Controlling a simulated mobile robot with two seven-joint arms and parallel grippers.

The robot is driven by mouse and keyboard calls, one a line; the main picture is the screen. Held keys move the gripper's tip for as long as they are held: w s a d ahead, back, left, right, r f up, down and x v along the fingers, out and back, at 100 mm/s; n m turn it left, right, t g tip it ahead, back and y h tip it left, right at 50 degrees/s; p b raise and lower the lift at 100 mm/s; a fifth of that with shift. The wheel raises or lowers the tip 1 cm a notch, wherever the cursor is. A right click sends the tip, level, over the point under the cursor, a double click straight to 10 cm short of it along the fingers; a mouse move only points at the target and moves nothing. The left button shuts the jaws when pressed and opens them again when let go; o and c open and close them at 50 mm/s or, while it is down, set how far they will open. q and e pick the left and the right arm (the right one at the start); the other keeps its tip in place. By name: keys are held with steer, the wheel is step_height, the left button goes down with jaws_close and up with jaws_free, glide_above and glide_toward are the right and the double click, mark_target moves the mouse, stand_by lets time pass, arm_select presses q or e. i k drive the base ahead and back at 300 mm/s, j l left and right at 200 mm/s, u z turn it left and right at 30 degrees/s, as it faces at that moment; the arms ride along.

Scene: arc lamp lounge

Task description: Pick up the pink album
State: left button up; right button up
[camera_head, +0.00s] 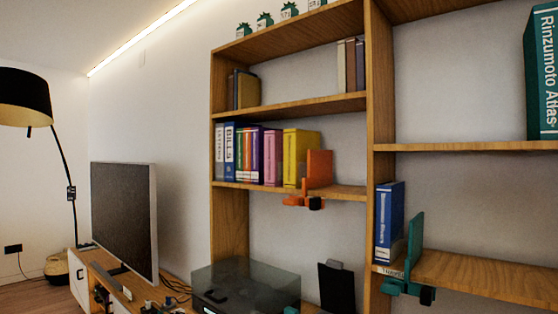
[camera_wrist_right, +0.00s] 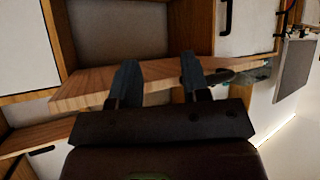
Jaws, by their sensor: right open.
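The pink album (camera_head: 273,158) stands upright in a row of books on the middle shelf (camera_head: 345,192) of the wooden bookcase in the head view. A thick yellow book (camera_head: 302,157) is to its right, and red, purple, green, blue and grey spines are to its left. My right gripper (camera_wrist_right: 157,85) shows in the right wrist view with its two dark fingers apart and nothing between them. A wooden board (camera_wrist_right: 80,95) is beyond the fingers. The album cannot be made out in the wrist view. My left gripper is out of view.
An orange bookend (camera_head: 318,170) stands right of the yellow book, its base jutting past the shelf edge. A teal bookend (camera_head: 415,245) stands beside a blue book (camera_head: 389,225) on the right. A tinted glass box (camera_head: 240,285) and television (camera_head: 122,215) are lower left.

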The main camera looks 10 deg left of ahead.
mark_target(273, 140)
steer(key=i+j+z, duration=0.1)
steer(key=i+j, duration=0.15)
steer(key=j, duration=0.35)
steer(key=i+j+z, duration=0.1)
steer(key=j, duration=0.5)
steer(key=i+j+z, duration=0.1)
steer(key=i+j, duration=0.2)
steer(key=j, duration=0.35)
steer(key=i+j+z, duration=0.15)
steer(key=j, duration=0.5)
steer(key=i+j+z, duration=0.1)
steer(key=j, duration=0.55)
steer(key=i+j+z, duration=0.1)
steer(key=j, duration=0.55)
steer(key=i+j+z, duration=0.1)
steer(key=j, duration=0.6)
steer(key=i+j+z, duration=0.1)
steer(key=j, duration=0.6)
steer(key=i, duration=0.05)
